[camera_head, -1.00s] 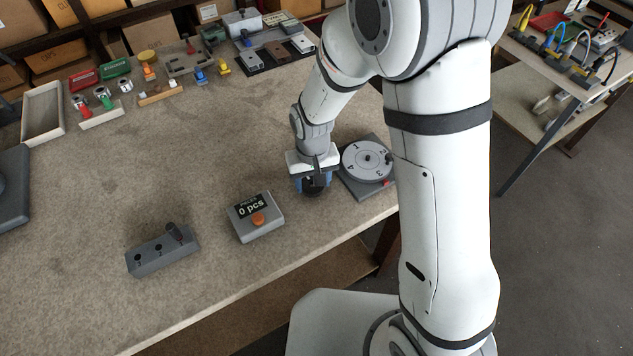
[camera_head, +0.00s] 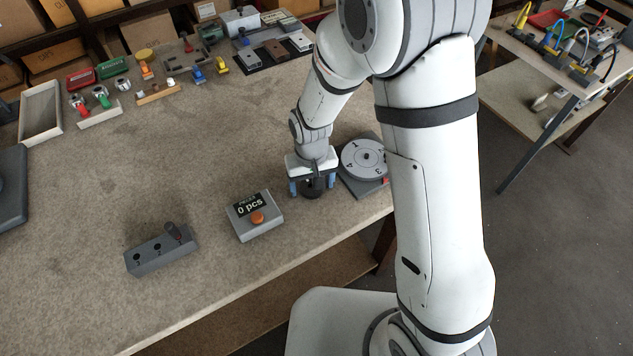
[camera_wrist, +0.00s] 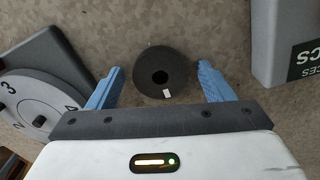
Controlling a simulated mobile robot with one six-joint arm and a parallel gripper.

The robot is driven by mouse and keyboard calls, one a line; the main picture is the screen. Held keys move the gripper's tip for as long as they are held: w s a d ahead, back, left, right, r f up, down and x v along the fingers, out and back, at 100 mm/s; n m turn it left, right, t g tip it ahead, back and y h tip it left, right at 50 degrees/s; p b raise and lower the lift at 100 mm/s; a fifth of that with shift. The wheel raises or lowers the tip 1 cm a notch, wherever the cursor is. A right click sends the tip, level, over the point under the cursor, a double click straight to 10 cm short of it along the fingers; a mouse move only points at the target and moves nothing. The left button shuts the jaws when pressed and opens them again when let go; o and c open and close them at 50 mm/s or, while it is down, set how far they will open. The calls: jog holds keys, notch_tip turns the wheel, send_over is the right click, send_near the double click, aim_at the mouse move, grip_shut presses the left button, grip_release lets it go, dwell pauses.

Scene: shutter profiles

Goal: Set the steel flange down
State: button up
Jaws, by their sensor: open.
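The steel flange, a dark grey ring with a central hole and a small white mark, lies on the workbench (camera_head: 170,130). In the wrist view the flange (camera_wrist: 162,73) sits between and slightly beyond the two blue fingers of my gripper (camera_wrist: 160,88), with a gap on each side. In the head view my gripper (camera_head: 313,186) is low over the bench, with the flange (camera_head: 312,192) partly hidden beneath it. My gripper is open and holds nothing.
A numbered round dial on a grey base (camera_head: 363,158) stands close to the right of my gripper. A counter box reading "0 pcs" (camera_head: 256,216) stands to the left. A grey block with numbered holes (camera_head: 162,252) is further left. The bench's middle is clear.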

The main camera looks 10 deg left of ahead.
notch_tip(320, 180, up, 12)
jog(key=s+d+r+m+t, duration=0.1)
jog(key=s+d+r, duration=0.2)
jog(key=d, duration=0.4)
jog(key=s+d+r+m+t, duration=0.1)
jog(key=s+d+r+m, duration=0.1)
jog(key=s+d+r, duration=0.2)
jog(key=s+d+r+m+t, duration=0.1)
jog(key=s+d+r, duration=0.3)
jog(key=d, duration=0.6)
jog(key=shift+s+d+r+b, duration=0.25)
jog(key=shift+s+d+b, duration=0.15)
jog(key=shift+s, duration=0.1)
